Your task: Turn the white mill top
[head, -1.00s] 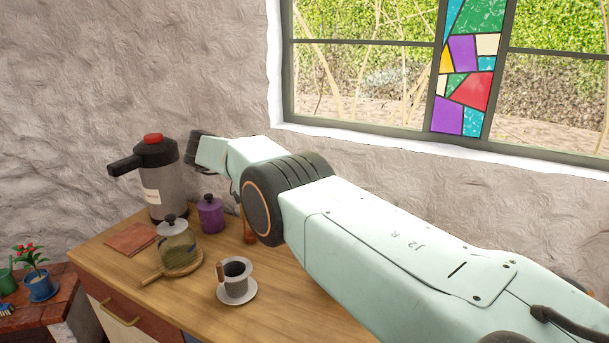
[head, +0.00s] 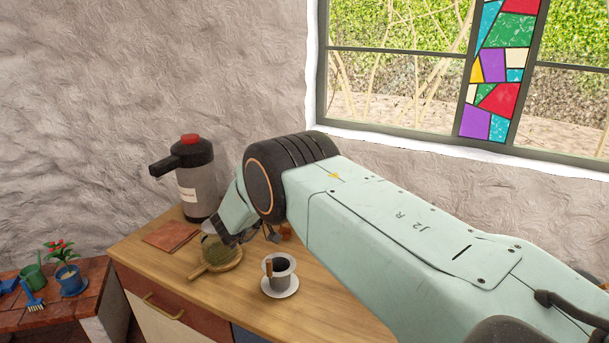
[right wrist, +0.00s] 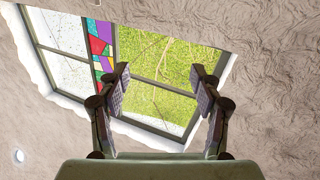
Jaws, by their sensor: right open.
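I cannot make out a white mill top in either view. My right arm covers the back of the counter in the head view, and only a small orange-brown piece (head: 287,232) shows beside it; I cannot tell what it is. My right gripper (right wrist: 161,74) is open and empty in the right wrist view, with the window and wall beyond its fingers. In the head view its dark parts are mostly lost behind my arm, above the wooden counter (head: 330,318). My left gripper is not in view.
A cup on a saucer (head: 294,290) stands near the counter's front. A grey flask (head: 198,190) and a brown mat (head: 170,236) are at the left. The window (head: 400,85) is behind.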

